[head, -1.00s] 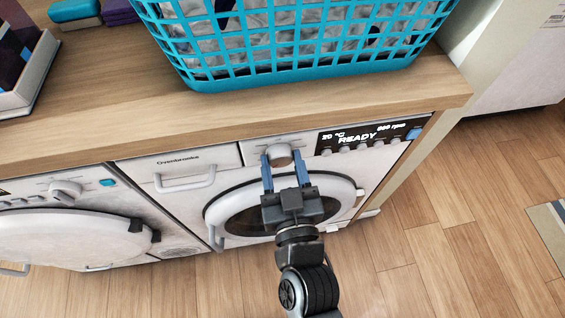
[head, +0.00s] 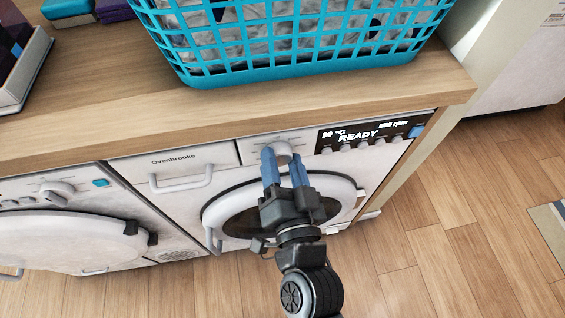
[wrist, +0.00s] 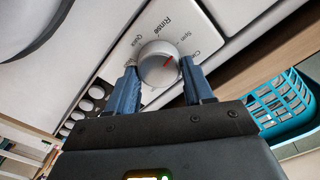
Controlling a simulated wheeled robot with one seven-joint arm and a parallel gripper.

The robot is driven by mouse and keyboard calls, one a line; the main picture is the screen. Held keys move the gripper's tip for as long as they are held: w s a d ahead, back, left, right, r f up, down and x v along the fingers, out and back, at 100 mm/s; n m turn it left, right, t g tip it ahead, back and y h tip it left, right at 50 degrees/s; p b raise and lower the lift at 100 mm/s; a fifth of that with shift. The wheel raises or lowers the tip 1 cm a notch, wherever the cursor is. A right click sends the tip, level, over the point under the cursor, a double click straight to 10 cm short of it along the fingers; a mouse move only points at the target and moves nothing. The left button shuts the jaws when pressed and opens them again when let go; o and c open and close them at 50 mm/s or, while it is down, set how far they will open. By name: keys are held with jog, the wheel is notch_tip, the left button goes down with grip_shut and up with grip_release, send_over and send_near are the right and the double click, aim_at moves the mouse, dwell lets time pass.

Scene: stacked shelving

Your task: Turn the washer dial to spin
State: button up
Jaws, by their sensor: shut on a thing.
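The washer dial (head: 283,147) is a pale round knob on the front of the right washer (head: 228,180). In the wrist view the dial (wrist: 150,72) has a red mark toward the upper right, near the printed word Spin (wrist: 181,39). I cannot tell whether it lines up exactly with that word. My gripper (head: 285,164) is at the dial, its two blue fingers on either side of it. The wrist view shows my gripper (wrist: 158,67) shut on the dial, and the fingers partly hide its sides.
A black display (head: 360,136) right of the dial reads READY, above several small buttons. A drawer handle (head: 181,180) sticks out on the left, and the round door (head: 345,188) is below. A blue laundry basket (head: 300,72) stands on the wooden counter (head: 100,135).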

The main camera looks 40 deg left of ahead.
jog(key=shift+m, duration=0.8)
jog(key=o, duration=1)
jog(key=b+v, duration=0.2)
jog(key=v, duration=0.5)
jog(key=shift+s+d, duration=0.25)
jog(key=shift+d, duration=0.05)
jog(key=shift+d, duration=0.1)
